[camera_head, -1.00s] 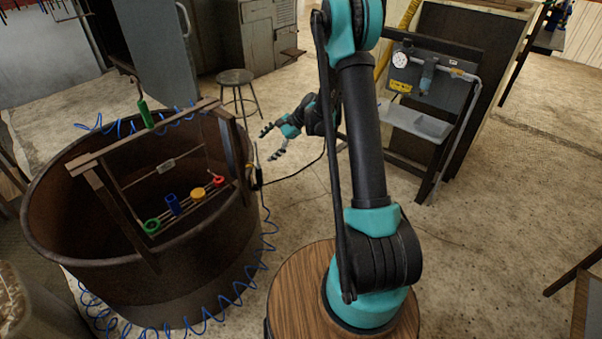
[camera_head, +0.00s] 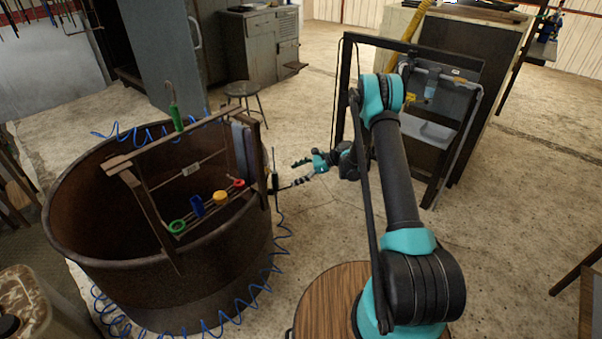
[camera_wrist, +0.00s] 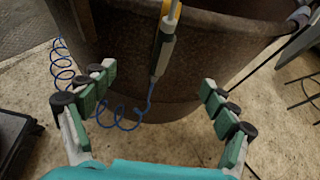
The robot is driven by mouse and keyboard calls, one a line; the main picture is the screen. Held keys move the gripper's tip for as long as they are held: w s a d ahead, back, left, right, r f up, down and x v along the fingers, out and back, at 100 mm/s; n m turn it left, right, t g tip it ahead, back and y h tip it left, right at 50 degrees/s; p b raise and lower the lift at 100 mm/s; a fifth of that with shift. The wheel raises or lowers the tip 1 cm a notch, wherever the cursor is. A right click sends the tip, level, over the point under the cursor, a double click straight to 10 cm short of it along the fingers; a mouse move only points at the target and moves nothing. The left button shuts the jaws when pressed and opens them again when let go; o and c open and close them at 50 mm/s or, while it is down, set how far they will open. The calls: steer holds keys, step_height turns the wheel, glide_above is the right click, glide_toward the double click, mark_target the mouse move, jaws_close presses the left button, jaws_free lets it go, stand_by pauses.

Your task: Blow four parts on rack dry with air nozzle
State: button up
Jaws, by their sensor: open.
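The rack (camera_head: 124,165) is a brown frame over the round tub. On its lower rails sit a green ring-shaped part (camera_head: 177,226), a blue part (camera_head: 197,206), a yellow part (camera_head: 220,197) and a red part (camera_head: 239,184). The air nozzle (camera_head: 274,181) hangs upright at the tub's right side. In the wrist view the nozzle (camera_wrist: 165,52) has a grey-green body, a yellow piece beside it and a blue coiled hose below. My gripper (camera_head: 295,173) is open and empty, just right of the nozzle. In the wrist view the nozzle appears between the spread fingers of my gripper (camera_wrist: 158,76).
The rusty tub (camera_head: 90,245) stands close beyond the nozzle. Blue coiled hose (camera_head: 240,300) trails around its base. A stool (camera_head: 243,90) stands behind, and a dark-framed panel stand (camera_head: 440,135) is at the right.

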mark_target(277, 173)
steer(key=shift+x, duration=4.75)
jaws_close()
steer(key=shift+r, duration=0.15)
steer(key=shift+r, duration=1.95)
steer(key=d, duration=0.8)
steer(key=shift+w, duration=0.15)
